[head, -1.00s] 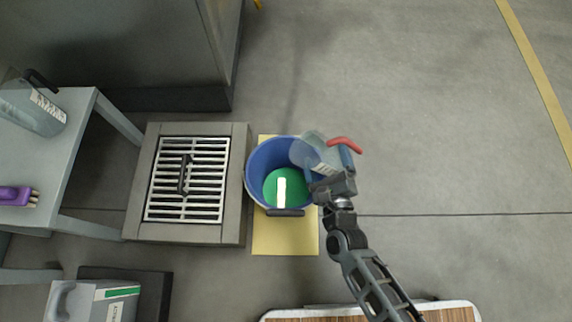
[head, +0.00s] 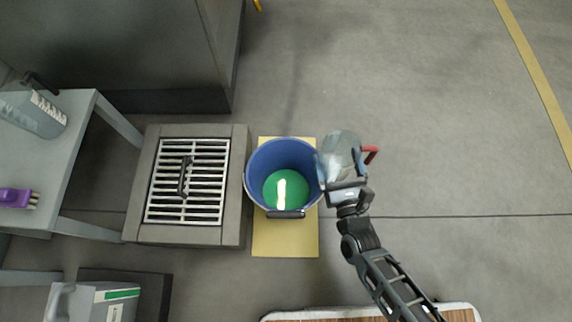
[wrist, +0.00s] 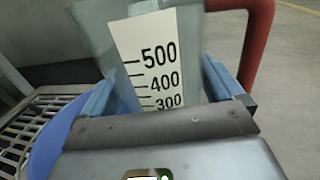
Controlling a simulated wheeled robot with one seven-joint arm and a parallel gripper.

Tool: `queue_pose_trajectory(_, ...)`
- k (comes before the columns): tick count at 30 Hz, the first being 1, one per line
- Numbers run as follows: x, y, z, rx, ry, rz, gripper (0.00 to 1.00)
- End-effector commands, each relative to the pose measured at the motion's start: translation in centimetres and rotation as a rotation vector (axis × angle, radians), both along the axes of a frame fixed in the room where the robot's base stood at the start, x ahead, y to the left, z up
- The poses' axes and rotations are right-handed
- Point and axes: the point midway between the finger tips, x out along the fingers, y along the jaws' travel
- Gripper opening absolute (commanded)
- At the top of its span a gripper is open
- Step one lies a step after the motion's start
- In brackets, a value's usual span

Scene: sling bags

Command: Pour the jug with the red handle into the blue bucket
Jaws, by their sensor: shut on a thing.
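The jug (head: 340,149) is clear grey with a red handle (head: 370,154) on its right side. In the wrist view the jug (wrist: 103,27) shows a white scale marked 500, 400 and 300, and the red handle (wrist: 258,45) is at the right. My gripper (head: 342,177) is shut on the jug body, with a blue finger on each side. The jug is at the right rim of the blue bucket (head: 262,160), and looks close to upright. The bucket holds green liquid (head: 270,188) with a bright reflection. Whether liquid is in the jug I cannot tell.
The bucket stands on a yellow mat (head: 285,240). Left of it is a floor grate (head: 210,180) in a raised frame. The floor to the right is clear.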

Motion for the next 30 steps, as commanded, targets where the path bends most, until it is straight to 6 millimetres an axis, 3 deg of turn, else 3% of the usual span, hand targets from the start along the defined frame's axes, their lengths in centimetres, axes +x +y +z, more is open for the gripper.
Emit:
queue_pose_trajectory(8, 0.0, 0.0, 0.2, -0.002, 0.0, -0.001, 0.51)
queue_pose_trajectory(19, 0.0, 0.0, 3.0, -0.003, 0.0, 0.0, 0.51)
queue_pose_trajectory(30, 0.0, 0.0, 3.0, -0.003, 0.0, 0.0, 0.51)
